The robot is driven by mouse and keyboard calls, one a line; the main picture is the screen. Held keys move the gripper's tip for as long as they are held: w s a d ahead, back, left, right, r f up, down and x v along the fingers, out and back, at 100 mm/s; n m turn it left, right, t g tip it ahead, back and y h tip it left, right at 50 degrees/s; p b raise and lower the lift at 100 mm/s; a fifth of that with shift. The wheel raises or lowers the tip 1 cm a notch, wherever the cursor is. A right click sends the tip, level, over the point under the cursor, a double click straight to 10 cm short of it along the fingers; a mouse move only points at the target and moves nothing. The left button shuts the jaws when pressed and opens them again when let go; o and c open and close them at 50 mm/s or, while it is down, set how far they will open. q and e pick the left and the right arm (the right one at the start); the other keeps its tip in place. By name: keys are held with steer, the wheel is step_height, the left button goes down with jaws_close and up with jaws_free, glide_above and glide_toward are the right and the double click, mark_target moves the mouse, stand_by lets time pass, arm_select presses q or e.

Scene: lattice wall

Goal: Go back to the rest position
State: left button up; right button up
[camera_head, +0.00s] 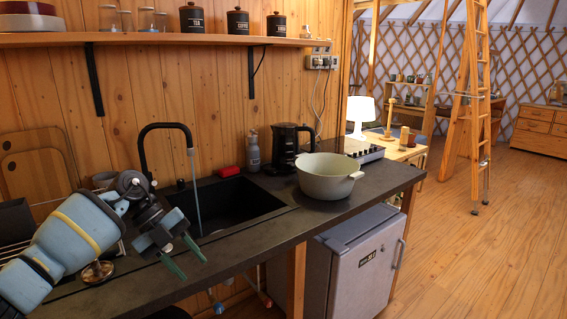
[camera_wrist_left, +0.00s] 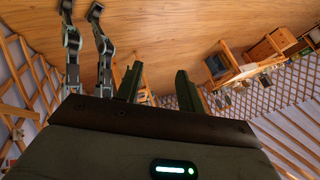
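My left gripper (camera_head: 194,268) is over the dark countertop, in front of the sink at the left of the head view. Its two green fingers are spread apart, with nothing between them. The left wrist view also shows these fingers apart and empty (camera_wrist_left: 158,74), against the wooden floor and lattice wall. My left arm comes in from the lower left of the head view. My right gripper does not show in the head view.
The counter (camera_head: 265,225) holds a black sink (camera_head: 238,208), a tap (camera_head: 150,140), a black kettle (camera_head: 281,152) and a pale pot (camera_head: 325,178). A shelf (camera_head: 150,39) with canisters hangs above. A small fridge (camera_head: 360,262) stands below. Open floor (camera_head: 480,240) lies to the right.

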arm_select(q)
steer(key=s+d+f+n+t+h, duration=0.2)
steer(key=s+d+f+h, duration=0.2)
steer(key=d, duration=0.2)
steer(key=s+d+f+n+t+h+p, duration=0.1)
steer(key=s+d+f+t+h, duration=0.25)
steer(key=d, duration=0.25)
steer(key=s+d+f+n+t+h, duration=0.1)
steer(key=s+d+f+n+h, duration=0.1)
steer(key=s+d+f+h, duration=0.3)
steer(key=s+a+f+n+t+y+p, duration=0.1)
steer(key=s+a+f+n+t+y, duration=1.05)
steer(key=n, duration=0.65)
steer(key=s+a+f+n+g+y, duration=0.2)
steer(key=s+f+g+y, duration=0.1)
steer(key=s, duration=0.6)
steer(key=s+a+f+n+g+y+p, duration=0.1)
steer(key=s+a+f+n+g+y, duration=0.2)
steer(key=s, duration=0.7)
step_height(320, 180, down, 3)
steer(key=shift+r+g+y, duration=0.15)
steer(key=shift+g+y, duration=0.15)
steer(key=shift+g, duration=0.3)
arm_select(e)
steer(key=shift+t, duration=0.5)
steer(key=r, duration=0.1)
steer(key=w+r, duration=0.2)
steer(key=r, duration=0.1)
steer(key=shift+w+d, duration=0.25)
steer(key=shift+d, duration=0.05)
